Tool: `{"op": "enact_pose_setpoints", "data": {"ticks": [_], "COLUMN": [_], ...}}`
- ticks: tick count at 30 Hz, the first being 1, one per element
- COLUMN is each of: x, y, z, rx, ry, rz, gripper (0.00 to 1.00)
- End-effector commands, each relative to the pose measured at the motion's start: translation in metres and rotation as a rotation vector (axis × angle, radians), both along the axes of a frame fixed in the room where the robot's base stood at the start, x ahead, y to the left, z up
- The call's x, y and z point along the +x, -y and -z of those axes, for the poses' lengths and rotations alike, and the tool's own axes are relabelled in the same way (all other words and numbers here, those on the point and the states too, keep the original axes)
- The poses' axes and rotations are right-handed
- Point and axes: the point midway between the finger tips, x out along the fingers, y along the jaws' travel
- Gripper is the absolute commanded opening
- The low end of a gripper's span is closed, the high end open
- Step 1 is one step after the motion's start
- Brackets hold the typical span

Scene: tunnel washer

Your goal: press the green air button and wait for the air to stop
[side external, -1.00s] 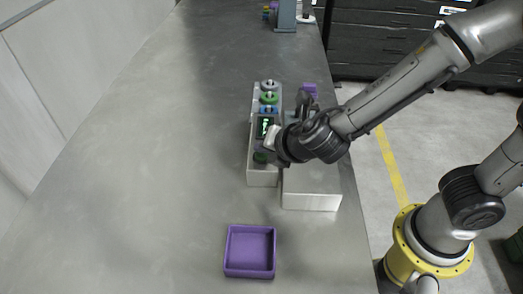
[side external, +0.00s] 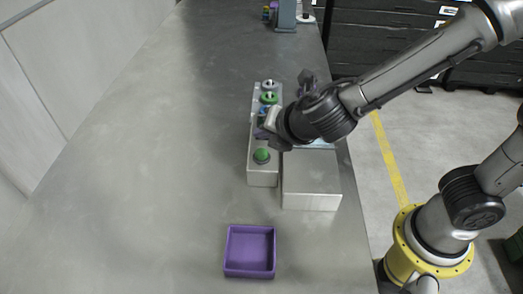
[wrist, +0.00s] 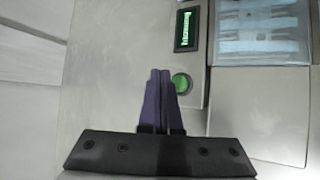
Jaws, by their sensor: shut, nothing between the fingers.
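The green air button (side external: 261,155) sits near the front end of a narrow grey control panel (side external: 262,178) and is uncovered. In the wrist view the green button (wrist: 181,83) lies just right of my fingertips, partly behind them. My gripper (wrist: 159,72) is shut with its purple fingers together and nothing between them. In the side view my gripper (side external: 262,133) is above the panel, behind and apart from the button. A small display (wrist: 186,29) with lit green marks is on the panel; my wrist hides it in the side view.
A grey box (side external: 312,185) stands right of the panel, and a compartment with pale blue contents (wrist: 258,35) is behind it. Green and grey ring-shaped parts (side external: 269,97) are at the panel's far end. A purple tray (side external: 250,272) stands in front. The table's left side is clear.

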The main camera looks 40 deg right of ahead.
Motion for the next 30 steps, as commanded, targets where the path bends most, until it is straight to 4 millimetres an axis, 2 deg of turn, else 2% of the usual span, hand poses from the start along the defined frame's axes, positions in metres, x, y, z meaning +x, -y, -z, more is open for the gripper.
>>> {"op": "enact_pose_setpoints", "data": {"ticks": [3, 9, 30], "x": [0.001, 0.0, 0.0], "y": [0.0, 0.0, 0.0], "z": [-0.012, -0.022, -0.023], "rx": [0.001, 0.0, -0.001], "ry": [0.003, 0.0, -0.001], "rz": [0.001, 0.0, 0.0], "gripper": [0.0, 0.0, 0.0]}}
